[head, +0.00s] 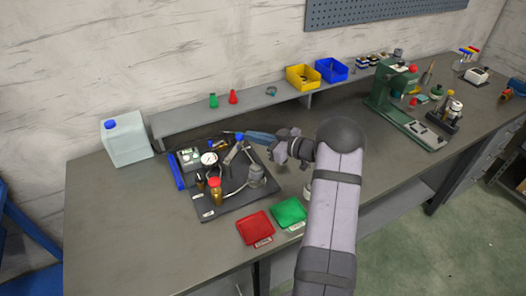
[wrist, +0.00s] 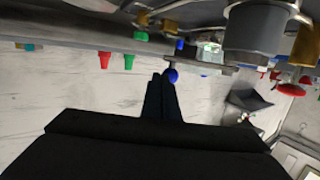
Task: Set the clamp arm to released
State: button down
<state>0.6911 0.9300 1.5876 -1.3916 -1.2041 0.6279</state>
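The clamp arm appears to be the grey lever (head: 231,154) with a blue knob (head: 239,136), standing tilted on the black board (head: 232,207) in the head view. My gripper (head: 248,134) reaches in from the right, its fingertips close to the knob. In the wrist view, which looks upside down, my two dark fingers (wrist: 160,82) lie together with almost no gap. The lever's pivot is hard to make out.
A red tray (head: 255,229) and a green tray (head: 289,212) lie in front. A raised shelf (head: 190,123) runs behind. A white jug (head: 126,140) stands at left.

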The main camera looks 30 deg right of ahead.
jog(key=shift+w+r, duration=0.1)
jog(key=shift+r, duration=0.1)
dwell(0.3)
jog(key=s+d+r+b, duration=0.2)
jog(key=s+d, duration=0.6)
jog(key=d, duration=0.3)
jog(key=shift+s+r, duration=0.2)
jog(key=shift+s, duration=0.1)
